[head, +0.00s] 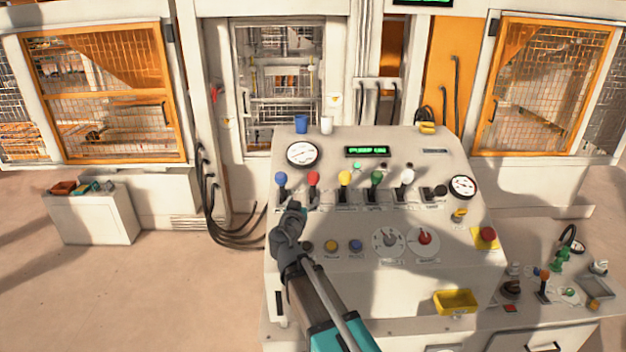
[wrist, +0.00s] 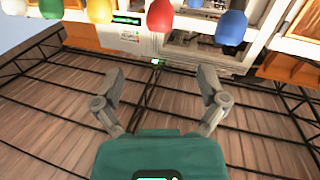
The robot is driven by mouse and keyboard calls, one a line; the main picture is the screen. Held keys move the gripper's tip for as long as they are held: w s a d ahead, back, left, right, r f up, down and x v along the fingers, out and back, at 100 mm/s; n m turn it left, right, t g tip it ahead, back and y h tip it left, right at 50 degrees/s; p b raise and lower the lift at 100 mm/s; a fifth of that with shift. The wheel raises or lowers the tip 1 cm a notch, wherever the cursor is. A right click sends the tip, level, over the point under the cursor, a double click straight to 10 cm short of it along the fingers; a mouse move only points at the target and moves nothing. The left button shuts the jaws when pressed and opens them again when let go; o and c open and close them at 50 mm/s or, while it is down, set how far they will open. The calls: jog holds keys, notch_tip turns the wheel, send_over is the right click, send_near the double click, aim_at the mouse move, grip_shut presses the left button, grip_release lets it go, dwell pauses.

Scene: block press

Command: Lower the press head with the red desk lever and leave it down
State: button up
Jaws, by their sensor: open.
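The red lever (head: 313,178) stands upright on the sloped desk, between the blue lever (head: 281,178) and the yellow lever (head: 345,178). My gripper (head: 291,214) is in front of and below the red and blue levers in the head view, apart from the red knob as far as I can tell. In the wrist view my gripper (wrist: 160,82) has its fingers spread with nothing between them. The red knob (wrist: 160,15) hangs at the top edge there, in line with the gap. The press (head: 280,75) shows behind the window; its head's height is hard to tell.
A green lever (head: 376,178) and white lever (head: 407,177) continue the row. Dials, knobs and a red mushroom button (head: 487,234) lie lower on the desk. Blue and white cups (head: 302,124) stand on its back edge. A yellow tray (head: 456,302) sits at the front.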

aim_at(312, 181)
jog(key=x, duration=1.3)
jog(key=shift+w, duration=0.15)
